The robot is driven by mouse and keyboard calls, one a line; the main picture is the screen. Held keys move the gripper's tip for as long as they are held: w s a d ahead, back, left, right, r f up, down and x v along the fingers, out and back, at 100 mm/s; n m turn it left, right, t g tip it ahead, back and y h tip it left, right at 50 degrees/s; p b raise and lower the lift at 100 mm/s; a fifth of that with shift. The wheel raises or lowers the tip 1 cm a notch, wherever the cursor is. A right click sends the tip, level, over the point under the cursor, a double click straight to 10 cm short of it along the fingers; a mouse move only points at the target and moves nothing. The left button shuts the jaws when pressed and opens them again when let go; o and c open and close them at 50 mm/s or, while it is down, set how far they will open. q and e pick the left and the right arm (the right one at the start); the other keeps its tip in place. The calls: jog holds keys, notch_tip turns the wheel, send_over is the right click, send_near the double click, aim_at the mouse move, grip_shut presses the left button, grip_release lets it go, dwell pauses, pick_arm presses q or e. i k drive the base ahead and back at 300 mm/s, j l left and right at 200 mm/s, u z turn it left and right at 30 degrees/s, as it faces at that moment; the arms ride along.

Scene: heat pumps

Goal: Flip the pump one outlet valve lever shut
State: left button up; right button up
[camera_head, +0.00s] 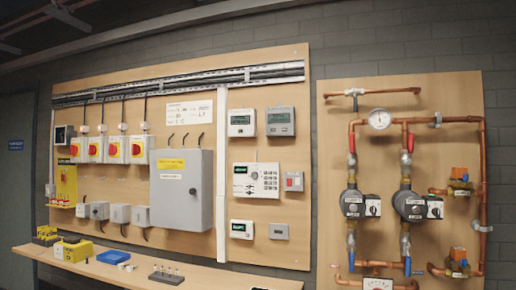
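Two pumps hang side by side in copper pipework on the right board: a left pump (352,203) and a right pump (409,206). A red valve lever (352,142) stands upright along the pipe above the left pump. Another red lever (410,142) stands upright above the right pump. Blue levers show below, one under the left pump (351,262) and one under the right pump (407,266), both along their pipes. No numbers are readable on the pumps, so I cannot tell which is pump one. Neither of my grippers is in view.
A round gauge (379,119) sits on the upper pipe. Orange-topped valves (459,188) are on the right. A grey cabinet (181,190), switches and controllers fill the left board. A narrow wooden shelf (215,275) with small items juts out below that board.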

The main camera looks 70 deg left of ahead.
aim_at(352, 162)
jog(key=u, duration=1.8)
jog(key=i+j, duration=0.15)
jog(key=j, duration=0.2)
jog(key=i+j, duration=0.15)
jog(key=j, duration=0.25)
jog(key=i+j, duration=0.15)
jog(key=j, duration=0.2)
jog(key=i+j, duration=0.1)
jog(key=j, duration=0.25)
jog(key=i+j, duration=0.15)
jog(key=j, duration=0.2)
jog(key=z, duration=1.4)
